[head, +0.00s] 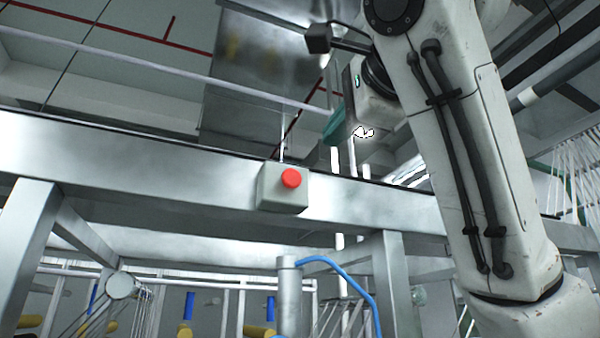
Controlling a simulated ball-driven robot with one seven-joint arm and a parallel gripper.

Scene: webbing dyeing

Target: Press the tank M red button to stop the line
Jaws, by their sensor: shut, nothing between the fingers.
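The red button (291,178) is a round, bright red knob on a small pale box (283,197). The box is mounted on the front of a long metal beam, near the middle of the head view. No label naming the tank can be read. My gripper (336,123) is partly in view above and to the right of the button, with a teal part at its end. It is apart from the button, shut and empty. My arm comes up from the lower right and hides part of the beam.
The metal beam (110,165) runs across the view on upright legs. Below it are a grey post (291,300), a curved blue hose (345,272), and rollers with yellow and blue parts. A large metal duct (250,90) hangs behind. The space in front of the button looks clear.

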